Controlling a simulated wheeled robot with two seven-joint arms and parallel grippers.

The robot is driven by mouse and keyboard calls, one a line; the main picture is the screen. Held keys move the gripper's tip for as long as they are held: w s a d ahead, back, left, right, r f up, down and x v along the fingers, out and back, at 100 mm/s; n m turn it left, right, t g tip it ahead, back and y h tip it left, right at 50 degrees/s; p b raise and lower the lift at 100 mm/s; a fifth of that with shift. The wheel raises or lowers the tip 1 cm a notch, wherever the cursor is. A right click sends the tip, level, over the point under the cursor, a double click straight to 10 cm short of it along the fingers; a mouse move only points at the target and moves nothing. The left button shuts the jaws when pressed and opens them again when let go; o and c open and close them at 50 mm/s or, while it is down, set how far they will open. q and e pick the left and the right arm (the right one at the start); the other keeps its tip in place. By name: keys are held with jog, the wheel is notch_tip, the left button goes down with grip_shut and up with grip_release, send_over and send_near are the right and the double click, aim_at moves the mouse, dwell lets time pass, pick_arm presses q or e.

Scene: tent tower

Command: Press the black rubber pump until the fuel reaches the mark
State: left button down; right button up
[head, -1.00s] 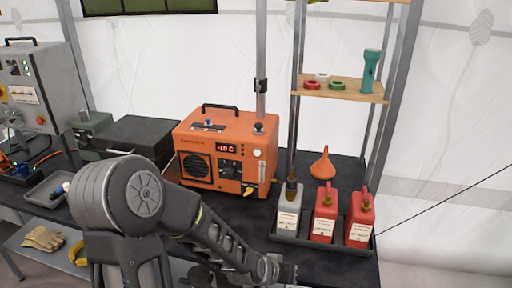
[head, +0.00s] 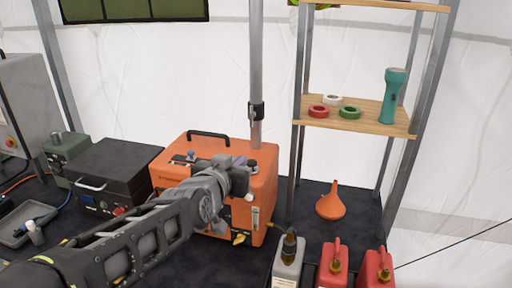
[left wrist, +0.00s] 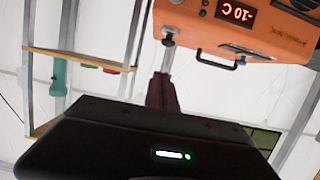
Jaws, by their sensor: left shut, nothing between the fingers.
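The orange heater (head: 262,190) stands on the dark table. Its display reads -10 C in the left wrist view (left wrist: 237,15), where it appears upside down. A small black knob, apparently the rubber pump (head: 253,163), sits on its top right corner; it also shows in the left wrist view (left wrist: 168,38). A narrow gauge strip (head: 255,217) is on the right of its front, too small to read. My left gripper (head: 241,170) is shut and empty at the heater's top front, close to the knob; contact cannot be told. My right gripper is out of view.
A grey canister (head: 288,262) and two red canisters (head: 333,268) stand right of the heater, with an orange funnel (head: 331,203) behind. A black case (head: 112,168) stands left. A wooden shelf (head: 375,121) holds tape rolls and a teal flashlight (head: 393,95).

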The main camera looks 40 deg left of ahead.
aim_at(252, 164)
pick_arm(q)
jog(key=shift+s+a+r, duration=0.15)
jog(key=shift+a+r, duration=0.05)
jog(key=shift+r, duration=0.6)
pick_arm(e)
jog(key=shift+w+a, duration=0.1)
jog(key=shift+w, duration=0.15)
pick_arm(q)
jog(key=shift+w+a, duration=0.1)
jog(key=shift+w, duration=0.1)
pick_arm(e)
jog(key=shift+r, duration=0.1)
